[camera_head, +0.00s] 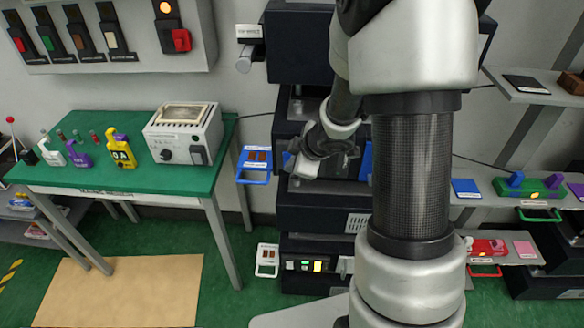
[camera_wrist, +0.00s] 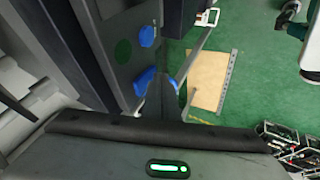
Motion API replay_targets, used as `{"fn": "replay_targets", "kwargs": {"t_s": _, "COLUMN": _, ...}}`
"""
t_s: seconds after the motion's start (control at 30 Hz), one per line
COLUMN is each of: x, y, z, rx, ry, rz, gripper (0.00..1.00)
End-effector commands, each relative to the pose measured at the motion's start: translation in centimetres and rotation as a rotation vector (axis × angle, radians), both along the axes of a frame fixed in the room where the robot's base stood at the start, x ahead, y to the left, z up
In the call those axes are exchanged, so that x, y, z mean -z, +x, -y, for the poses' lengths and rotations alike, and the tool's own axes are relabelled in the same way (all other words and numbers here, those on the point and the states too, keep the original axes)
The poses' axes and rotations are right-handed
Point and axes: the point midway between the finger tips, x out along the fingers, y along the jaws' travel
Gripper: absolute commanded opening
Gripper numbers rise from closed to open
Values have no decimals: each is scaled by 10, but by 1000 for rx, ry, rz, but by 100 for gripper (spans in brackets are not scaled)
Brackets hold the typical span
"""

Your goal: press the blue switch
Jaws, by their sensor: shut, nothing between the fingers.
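In the head view my gripper (camera_head: 303,165) is in front of the dark cabinet in the middle, its fingers small and partly hidden. It is shut, with nothing seen in it. A blue part (camera_head: 365,160) shows on the cabinet just right of the gripper, partly covered by my arm. In the wrist view one blue knob-like part (camera_wrist: 146,36) and another blue piece (camera_wrist: 144,80) stand out from a dark panel, beyond the dark gripper body. I cannot tell which of these is the blue switch, or whether the gripper touches any.
A green table (camera_head: 130,184) with bottles and a grey machine (camera_head: 184,136) stands at left. A tan mat (camera_head: 120,290) lies on the floor.

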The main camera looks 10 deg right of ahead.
Motion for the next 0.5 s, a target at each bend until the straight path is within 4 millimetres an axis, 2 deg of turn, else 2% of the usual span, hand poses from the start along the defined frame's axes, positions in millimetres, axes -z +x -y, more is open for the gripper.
{"fn": "replay_targets", "kwargs": {"t_s": 0.27, "x": 1, "y": 0, "z": 0, "rx": 1, "ry": -1, "rz": 2, "gripper": 0}}
{"fn": "replay_targets", "kwargs": {"t_s": 0.47, "x": 10, "y": 4, "z": 1, "rx": 0, "ry": -16, "rz": 50, "gripper": 0}}
{"fn": "replay_targets", "kwargs": {"t_s": 0.5, "x": 1, "y": 4, "z": 1, "rx": 0, "ry": -14, "rz": 45, "gripper": 0}}
